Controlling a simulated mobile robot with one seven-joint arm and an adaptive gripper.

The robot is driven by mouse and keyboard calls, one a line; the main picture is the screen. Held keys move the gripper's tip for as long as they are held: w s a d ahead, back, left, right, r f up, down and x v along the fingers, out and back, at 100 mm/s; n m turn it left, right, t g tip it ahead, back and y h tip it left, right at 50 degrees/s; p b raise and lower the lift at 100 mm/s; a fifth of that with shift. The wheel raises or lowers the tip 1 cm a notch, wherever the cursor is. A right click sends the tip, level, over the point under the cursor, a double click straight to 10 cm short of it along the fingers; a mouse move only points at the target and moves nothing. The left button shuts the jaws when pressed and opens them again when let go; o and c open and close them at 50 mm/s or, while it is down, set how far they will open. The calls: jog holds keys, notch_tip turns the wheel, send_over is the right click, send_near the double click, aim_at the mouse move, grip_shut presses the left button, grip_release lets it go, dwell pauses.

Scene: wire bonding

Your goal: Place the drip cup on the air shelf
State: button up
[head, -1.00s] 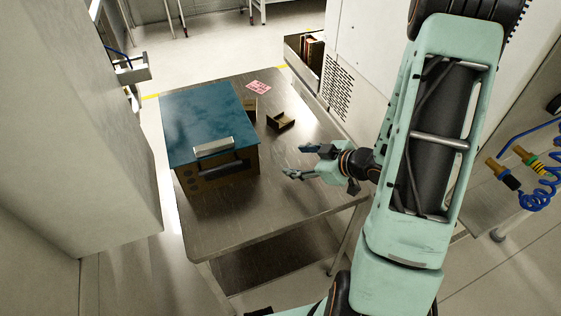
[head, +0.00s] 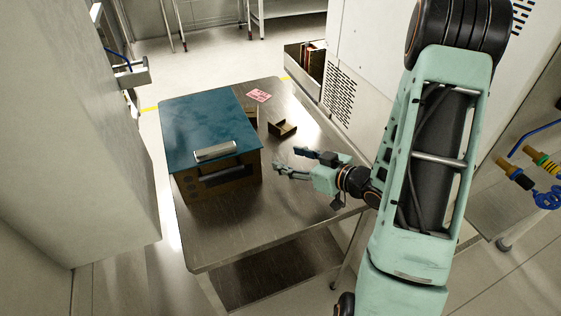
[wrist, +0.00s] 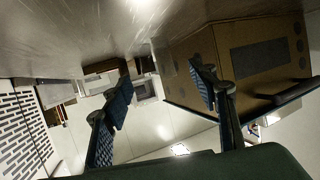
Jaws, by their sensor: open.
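A small brown open-topped piece (head: 282,128), possibly the drip cup, rests on the metal table (head: 230,250) to the right of the blue-lidded box. It also appears as a brown block (wrist: 104,66) behind the left finger in the wrist view. My gripper (head: 292,161) is open and empty just in front of this piece and apart from it. Its two fingers also show in the wrist view (wrist: 160,84). A small grey bracket (head: 133,76) with a blue hose sits on the left cabinet; I cannot tell whether it is the air shelf.
The blue-lidded brown box (head: 205,125) fills the table's left side; it also shows in the wrist view (wrist: 285,45). A pink note (head: 258,96) lies at the back. A white machine (head: 365,75) with a side tray (head: 303,75) stands right. The table's front is clear.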

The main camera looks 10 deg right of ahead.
aim_at(286, 157)
jog(key=x, duration=0.3)
jog(key=shift+w+f, duration=0.1)
jog(key=shift+w, duration=0.05)
jog(key=shift+c, duration=0.5)
jog(key=c, duration=0.9)
jog(key=shift+c, duration=0.2)
